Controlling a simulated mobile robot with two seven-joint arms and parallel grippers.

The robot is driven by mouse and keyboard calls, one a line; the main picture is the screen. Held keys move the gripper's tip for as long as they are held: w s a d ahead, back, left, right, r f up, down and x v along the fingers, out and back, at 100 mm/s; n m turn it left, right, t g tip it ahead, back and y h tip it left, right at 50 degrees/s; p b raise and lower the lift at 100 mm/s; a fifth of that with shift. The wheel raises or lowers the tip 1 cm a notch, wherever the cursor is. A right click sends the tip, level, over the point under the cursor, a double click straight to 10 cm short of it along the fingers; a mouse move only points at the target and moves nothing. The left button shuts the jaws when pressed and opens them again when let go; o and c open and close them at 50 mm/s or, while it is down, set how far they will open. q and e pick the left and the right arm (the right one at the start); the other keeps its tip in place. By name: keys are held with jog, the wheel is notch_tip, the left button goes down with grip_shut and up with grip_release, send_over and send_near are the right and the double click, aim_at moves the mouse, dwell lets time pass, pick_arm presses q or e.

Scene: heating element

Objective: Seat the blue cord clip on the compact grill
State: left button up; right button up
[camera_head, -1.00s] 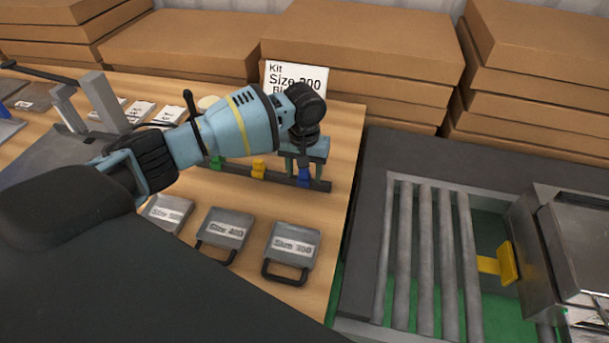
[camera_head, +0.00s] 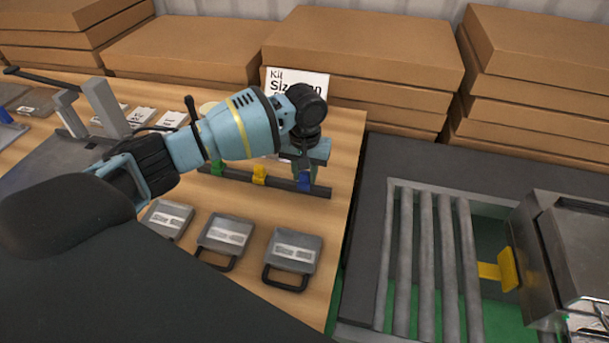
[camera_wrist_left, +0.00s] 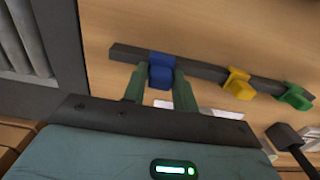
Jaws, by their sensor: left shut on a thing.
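The blue cord clip (camera_head: 304,180) sits at the right end of a dark rail on the wooden table, and it also shows in the left wrist view (camera_wrist_left: 161,70). My left gripper (camera_head: 306,172) points down over the rail and is shut on the blue clip, with one finger on each side of it in the left wrist view (camera_wrist_left: 160,84). The clip is still at the rail. Compact grills lie flat in a row nearer me; the rightmost one (camera_head: 292,250) has a black handle and a label I cannot read now. My right gripper is not in view.
A yellow clip (camera_head: 260,173) and a green clip (camera_head: 217,165) sit further left on the rail (camera_head: 283,183). A kit sign (camera_head: 300,84) stands behind. Cardboard boxes (camera_head: 365,50) line the back. A roller conveyor (camera_head: 430,255) lies to the right.

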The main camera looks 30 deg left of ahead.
pick_arm(q)
notch_tip(320, 180, up, 3)
jog(key=shift+f, duration=0.15)
jog(key=shift+s+d+r+p, duration=0.55)
jog(key=shift+s+d+p, duration=0.6)
jog(key=shift+s+d, duration=4.5)
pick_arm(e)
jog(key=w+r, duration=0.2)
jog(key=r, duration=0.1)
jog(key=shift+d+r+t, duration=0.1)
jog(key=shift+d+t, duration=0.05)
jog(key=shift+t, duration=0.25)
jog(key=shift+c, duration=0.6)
pick_arm(q)
jog(key=s+a+r+m, duration=0.2)
jog(key=s+a+r, duration=0.3)
jog(key=s+r, duration=0.1)
jog(key=shift+s+a+r+m, duration=0.25)
jog(key=shift+a+r+m, duration=0.15)
jog(key=shift+r, duration=0.3)
jog(key=shift+d, duration=0.15)
